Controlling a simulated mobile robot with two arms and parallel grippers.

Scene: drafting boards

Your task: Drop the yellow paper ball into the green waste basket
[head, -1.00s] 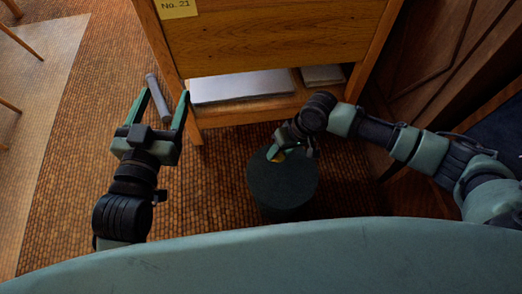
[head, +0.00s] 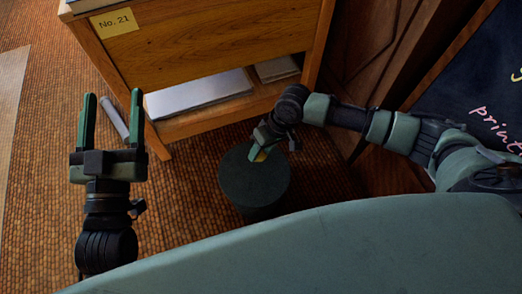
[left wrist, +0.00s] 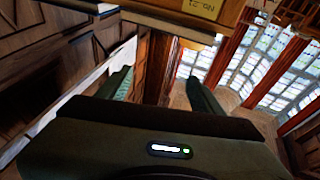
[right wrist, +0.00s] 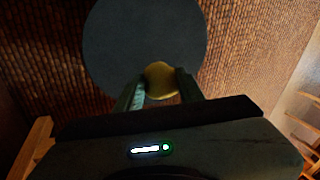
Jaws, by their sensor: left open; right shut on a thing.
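The yellow paper ball (right wrist: 161,80) is pinched between the fingertips of my right gripper (right wrist: 160,84) in the right wrist view. In the head view only a small yellow patch of the ball (head: 261,156) shows beside my right gripper (head: 265,148). The dark green waste basket (head: 253,184) stands on the floor; in the right wrist view its dark round shape (right wrist: 145,35) lies behind the ball. The ball overlaps the basket's far edge in the head view; its height above it is hard to tell. My left gripper (head: 112,112) is open and empty.
A wooden drafting desk (head: 205,45) labelled No. 21 stands behind the basket, with white paper (head: 198,92) on its lower shelf. A grey tube (head: 114,118) is near my left gripper. A dark board with writing (head: 475,75) is at the right. Tiled floor surrounds the basket.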

